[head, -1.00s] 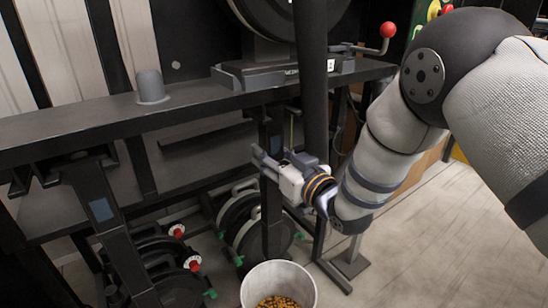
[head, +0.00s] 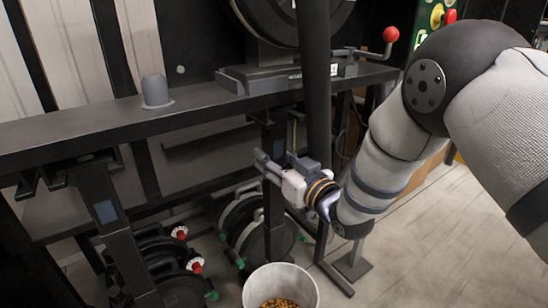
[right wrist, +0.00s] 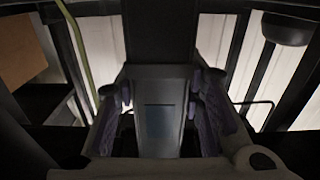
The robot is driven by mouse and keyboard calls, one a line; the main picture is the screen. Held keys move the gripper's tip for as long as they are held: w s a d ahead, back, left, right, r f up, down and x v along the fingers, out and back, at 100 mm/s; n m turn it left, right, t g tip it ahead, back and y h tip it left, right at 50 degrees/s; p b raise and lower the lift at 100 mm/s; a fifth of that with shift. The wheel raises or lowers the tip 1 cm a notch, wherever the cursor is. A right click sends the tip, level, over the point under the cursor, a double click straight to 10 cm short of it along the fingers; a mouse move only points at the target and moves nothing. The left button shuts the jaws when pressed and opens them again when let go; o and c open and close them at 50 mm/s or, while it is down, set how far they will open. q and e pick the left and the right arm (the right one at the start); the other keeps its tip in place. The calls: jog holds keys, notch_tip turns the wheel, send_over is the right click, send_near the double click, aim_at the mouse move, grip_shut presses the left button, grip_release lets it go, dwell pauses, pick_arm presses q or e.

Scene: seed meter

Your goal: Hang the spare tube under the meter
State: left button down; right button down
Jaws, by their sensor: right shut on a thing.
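My right gripper (head: 268,166) is shut on the spare tube, below the black bench beam and under the meter. In the right wrist view, the dark grey tube (right wrist: 160,110) with a blue-grey patch stands between the purple-padded fingers (right wrist: 162,105). The meter (head: 290,20), a round dark housing on a grey base, stands on the bench. Whether the tube's top touches anything beneath the bench is not clear. My left gripper is not in view.
A similar tube with a blue patch (head: 105,212) hangs under the bench at the left. A white bucket of seed (head: 280,283) stands on the floor below the gripper. Dark discs (head: 245,225) stand behind it. A dark upright pipe (head: 315,80) passes close to the gripper's right.

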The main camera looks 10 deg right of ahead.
jog(key=shift+f, duration=0.4)
jog(key=c, duration=1)
grip_release()
jog(key=v, duration=1.2)
jog(key=shift+r, duration=0.1)
